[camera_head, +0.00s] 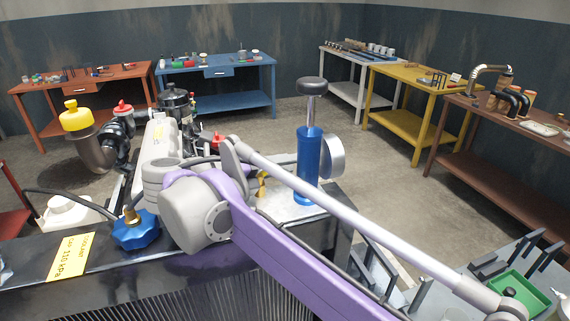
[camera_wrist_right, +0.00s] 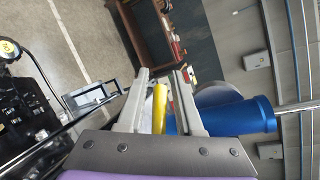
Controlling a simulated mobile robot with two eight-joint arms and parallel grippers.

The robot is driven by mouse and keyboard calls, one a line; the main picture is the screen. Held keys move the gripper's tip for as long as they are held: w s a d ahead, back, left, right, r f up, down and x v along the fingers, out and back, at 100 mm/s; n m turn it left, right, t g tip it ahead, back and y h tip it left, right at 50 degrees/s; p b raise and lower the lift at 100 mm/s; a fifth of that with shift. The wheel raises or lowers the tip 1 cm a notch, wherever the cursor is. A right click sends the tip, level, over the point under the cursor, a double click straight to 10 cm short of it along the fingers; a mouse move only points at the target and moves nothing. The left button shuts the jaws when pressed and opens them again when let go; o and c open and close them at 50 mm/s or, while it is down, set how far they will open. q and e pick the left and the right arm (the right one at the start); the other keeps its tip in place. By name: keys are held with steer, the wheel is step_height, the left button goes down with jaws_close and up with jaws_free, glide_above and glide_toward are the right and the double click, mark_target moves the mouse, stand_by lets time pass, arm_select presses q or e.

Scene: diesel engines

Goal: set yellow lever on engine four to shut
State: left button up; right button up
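The yellow lever (camera_head: 262,184) shows as a small yellow piece beside the blue cylinder (camera_head: 308,166), just right of my purple right wrist. In the right wrist view the lever (camera_wrist_right: 160,108) lies lengthwise between the two grey fingers of my right gripper (camera_wrist_right: 162,72), with a gap to at least the left finger. The gripper is open around it; contact with the right finger is unclear. The blue cylinder (camera_wrist_right: 240,117) is close to the right finger. In the head view my wrist hides the fingers and part of the lever's mount. My left gripper is not in view.
A blue knob (camera_head: 135,232) and a yellow label (camera_head: 72,256) are on the engine's front. A yellow-capped filter (camera_head: 76,118) stands behind at left. The tall black-knobbed plunger (camera_head: 311,88) rises above the cylinder. Workbenches line the walls, with open floor between.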

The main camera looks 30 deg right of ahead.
jaws_close()
steer(key=shift+w+t, duration=0.1)
steer(key=shift+t, duration=0.2)
steer(key=shift+w+a+n+t+y+p, duration=0.3)
steer(key=shift+w+a+n+t+y, duration=0.4)
steer(key=shift+n+t+y, duration=0.85)
steer(key=shift+w+a+n+t+y+p, duration=0.35)
steer(key=shift+w+a+n+t+y, duration=0.4)
steer(key=shift+n+t, duration=1.4)
steer(key=shift+w+a+n+t+y+p, duration=0.3)
steer(key=shift+w+a+n+t+y, duration=0.35)
steer(key=shift+n+t+y, duration=1.1)
steer(key=shift+w+t+h, duration=0.1)
steer(key=shift+t+h, duration=0.25)
steer(key=shift+o, duration=1.5)
jaws_free()
